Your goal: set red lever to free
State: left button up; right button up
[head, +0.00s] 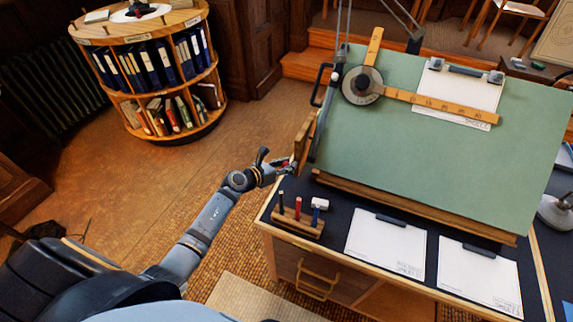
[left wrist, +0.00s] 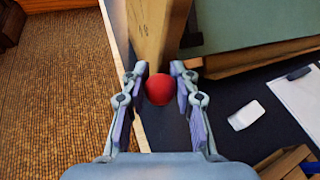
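The red lever shows as a round red knob (left wrist: 160,89) in the left wrist view, beside a wooden upright (left wrist: 158,35) of the drafting board's stand. My left gripper (head: 286,164) is at the left edge of the green drafting board (head: 400,150). My right gripper is not in view.
The dark desk top (head: 335,215) under the board holds a wooden pen rack (head: 298,222) and two clipboards (head: 385,245). A drafting arm with a wooden rule (head: 440,104) lies on the board. A round bookcase (head: 150,75) stands at the back left. The floor between is clear.

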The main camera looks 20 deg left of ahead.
pick_arm(q)
jog(key=o, duration=0.5)
jog(key=shift+r, duration=0.15)
jog(key=shift+c, duration=0.2)
jog(key=shift+s+a, duration=0.1)
jog(key=shift+a, duration=0.05)
jog(key=v, duration=1.1)
jog(key=shift+s+r, duration=0.1)
jog(key=shift+s, duration=0.2)
